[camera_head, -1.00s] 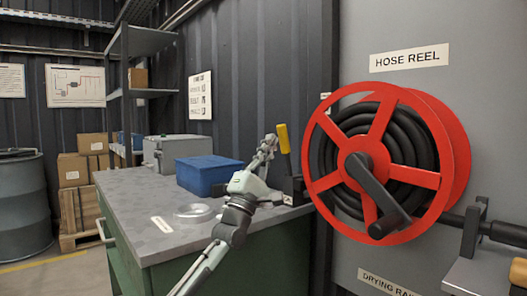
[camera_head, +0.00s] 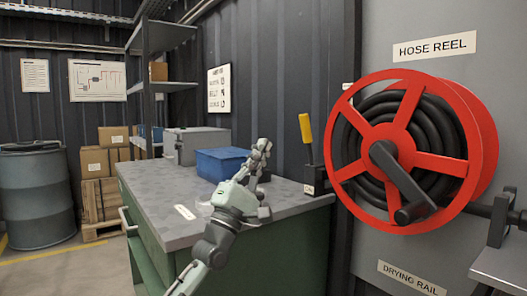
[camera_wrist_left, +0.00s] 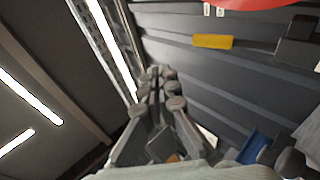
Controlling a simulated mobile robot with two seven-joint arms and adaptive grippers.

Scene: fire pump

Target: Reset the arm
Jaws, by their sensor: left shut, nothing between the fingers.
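My left arm comes in from the bottom of the head view, and my left gripper (camera_head: 260,154) is above the workbench, in front of the blue bin. It is shut and empty. In the left wrist view the gripper's fingers (camera_wrist_left: 160,88) are together, pointing up toward the dark wall and ceiling, with nothing between them. A lever with a yellow handle (camera_head: 305,130) stands upright at the bench's right end, to the right of the gripper and apart from it. The yellow handle also shows in the left wrist view (camera_wrist_left: 212,41). My right gripper is not in view.
The workbench (camera_head: 150,192) carries a blue bin (camera_head: 218,162) and a grey case (camera_head: 195,143). A red hose reel (camera_head: 478,130) with a black crank is on the right, above the drying rail label. A drum (camera_head: 36,200) and boxes stand at the left; floor between them and the bench is clear.

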